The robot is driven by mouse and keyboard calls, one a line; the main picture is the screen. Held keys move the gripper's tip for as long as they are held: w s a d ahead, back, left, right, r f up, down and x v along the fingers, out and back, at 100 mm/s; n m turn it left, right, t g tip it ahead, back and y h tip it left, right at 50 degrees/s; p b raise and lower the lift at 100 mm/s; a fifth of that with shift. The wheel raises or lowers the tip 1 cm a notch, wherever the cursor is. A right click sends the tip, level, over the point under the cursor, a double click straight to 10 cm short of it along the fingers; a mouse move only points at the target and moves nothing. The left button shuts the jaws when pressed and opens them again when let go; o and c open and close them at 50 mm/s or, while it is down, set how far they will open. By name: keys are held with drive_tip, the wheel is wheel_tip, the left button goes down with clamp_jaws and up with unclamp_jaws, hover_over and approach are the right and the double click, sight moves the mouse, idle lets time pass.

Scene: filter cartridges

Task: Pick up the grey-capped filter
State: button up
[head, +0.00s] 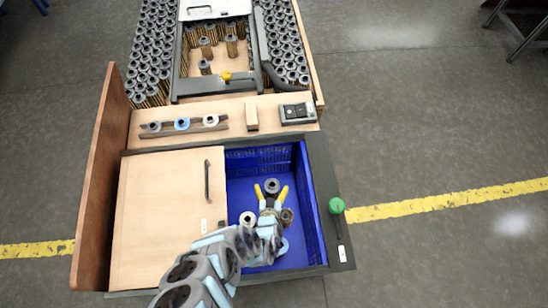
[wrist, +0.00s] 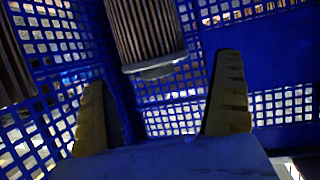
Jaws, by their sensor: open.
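A grey-capped filter (head: 272,185) is in the blue crate (head: 312,215), near its back wall. In the head view it shows between the yellow fingertips of my gripper (head: 271,190), which is open and reaches down into the crate. In the wrist view, a pleated filter with a grey end (wrist: 155,69) is beyond and between the two spread fingers (wrist: 163,72). The fingers show no clear contact with it. I cannot tell the exact gap.
A white-capped filter (head: 248,218), a brownish-capped filter (head: 288,215) and a pale blue-capped filter (head: 282,246) are close to my gripper in the crate. Crate walls surround it. A wooden panel (head: 160,205) lies left. A rack (head: 165,131) holds filters behind.

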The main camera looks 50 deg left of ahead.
drive_tip(key=shift+d+f, duration=0.15)
drive_tip(key=shift+f, duration=0.15)
drive_tip(key=shift+b+x, duration=1)
drive_tip(key=shift+x, duration=0.5)
drive_tip(key=shift+b+x, duration=0.35)
drive_tip(key=shift+x, duration=0.5)
